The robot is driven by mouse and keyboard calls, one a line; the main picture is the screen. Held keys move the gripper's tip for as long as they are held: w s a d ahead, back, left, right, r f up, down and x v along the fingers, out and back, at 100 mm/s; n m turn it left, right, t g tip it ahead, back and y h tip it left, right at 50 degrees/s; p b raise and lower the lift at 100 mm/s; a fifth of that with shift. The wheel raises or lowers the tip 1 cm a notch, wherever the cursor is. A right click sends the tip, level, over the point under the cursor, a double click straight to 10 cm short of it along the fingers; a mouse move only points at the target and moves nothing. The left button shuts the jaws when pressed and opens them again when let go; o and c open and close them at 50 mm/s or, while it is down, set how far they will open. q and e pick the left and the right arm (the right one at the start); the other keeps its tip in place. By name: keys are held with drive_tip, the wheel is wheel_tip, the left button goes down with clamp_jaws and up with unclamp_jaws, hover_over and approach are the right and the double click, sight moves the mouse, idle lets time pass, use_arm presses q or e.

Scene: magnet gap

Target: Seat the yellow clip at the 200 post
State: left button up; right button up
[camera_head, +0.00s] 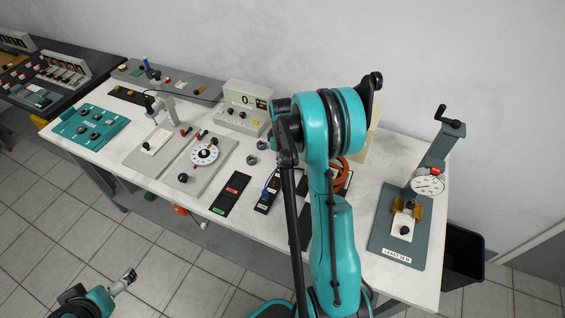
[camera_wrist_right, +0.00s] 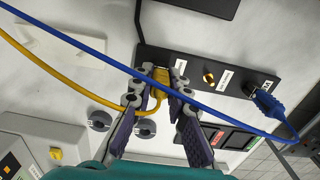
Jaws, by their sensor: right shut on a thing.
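In the right wrist view my right gripper (camera_wrist_right: 158,82) is shut on the yellow clip (camera_wrist_right: 161,76), whose yellow lead (camera_wrist_right: 62,79) runs off to the left. The clip is at the end of a black post strip (camera_wrist_right: 195,72); I cannot tell whether it touches a post there. A brass post (camera_wrist_right: 209,77) stands bare mid-strip. A blue clip (camera_wrist_right: 265,101) is at the strip's other end. The labels are too small to read. In the head view my arm hides the right gripper and yellow clip. My left gripper (camera_head: 128,277) is low at left, its jaws unclear.
The blue lead (camera_wrist_right: 95,57) crosses in front of my right gripper. Two grey round pieces (camera_wrist_right: 99,120) lie beside it. In the head view a meter box (camera_head: 243,105), a dial plate (camera_head: 203,154) and a gauge stand (camera_head: 427,182) occupy the white table (camera_head: 155,186).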

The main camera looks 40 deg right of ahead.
drive_tip(key=o, duration=0.9)
wheel_tip(320, 180, up, 12)
idle(0.4)
drive_tip(key=s+a+r+m+t, duration=0.2)
drive_tip(key=s+a, duration=0.5)
drive_tip(key=a, duration=0.5)
drive_tip(key=s+a+r+m+t, duration=0.3)
drive_tip(key=s+a+t, duration=0.2)
drive_tip(key=a, duration=0.7)
drive_tip(key=shift+s+r, duration=0.25)
drive_tip(key=shift+s, duration=0.95)
